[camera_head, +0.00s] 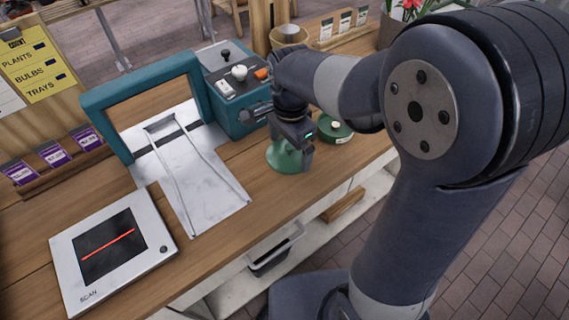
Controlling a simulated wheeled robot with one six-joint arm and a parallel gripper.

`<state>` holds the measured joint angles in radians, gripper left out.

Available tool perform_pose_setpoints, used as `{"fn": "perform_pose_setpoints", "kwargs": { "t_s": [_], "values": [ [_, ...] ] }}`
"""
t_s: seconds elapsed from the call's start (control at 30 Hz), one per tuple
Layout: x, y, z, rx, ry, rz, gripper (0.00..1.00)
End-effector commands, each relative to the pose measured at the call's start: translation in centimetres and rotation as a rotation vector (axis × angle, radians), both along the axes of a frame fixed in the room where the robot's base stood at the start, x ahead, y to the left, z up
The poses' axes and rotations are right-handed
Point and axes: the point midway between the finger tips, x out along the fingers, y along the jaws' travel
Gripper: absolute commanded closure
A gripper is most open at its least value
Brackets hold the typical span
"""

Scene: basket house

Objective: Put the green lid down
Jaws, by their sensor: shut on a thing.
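The green lid (281,160) is at the front right part of the wooden counter, under my gripper (299,152). My gripper points down and is shut on the lid. The lid is at or just above the counter top; I cannot tell whether it touches. My gripper hides the lid's right side and part of its top. A second round green thing (338,133), with a pale label on its side, stands on the counter to the right, partly behind my arm.
A teal machine (236,98) with knobs and a frame stands behind the lid. A metal chute (190,165) lies to the left, and a scan pad (110,250) is at the front left. The counter's front edge is close to the lid. Bare wood shows left of the lid.

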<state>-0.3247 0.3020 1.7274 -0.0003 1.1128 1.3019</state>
Motion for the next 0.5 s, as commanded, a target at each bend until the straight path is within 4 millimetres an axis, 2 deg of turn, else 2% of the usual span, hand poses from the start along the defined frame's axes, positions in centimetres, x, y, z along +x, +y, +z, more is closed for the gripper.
{"fn": "perform_pose_setpoints", "kwargs": {
  "t_s": [0.33, 0.5],
  "values": [
    [-0.1, 0.0, -4.2, -0.001, 0.003, 0.0, 0.28],
    [0.0, 0.0, -5.0, 0.001, -0.001, 0.0, 0.28]
  ]
}}
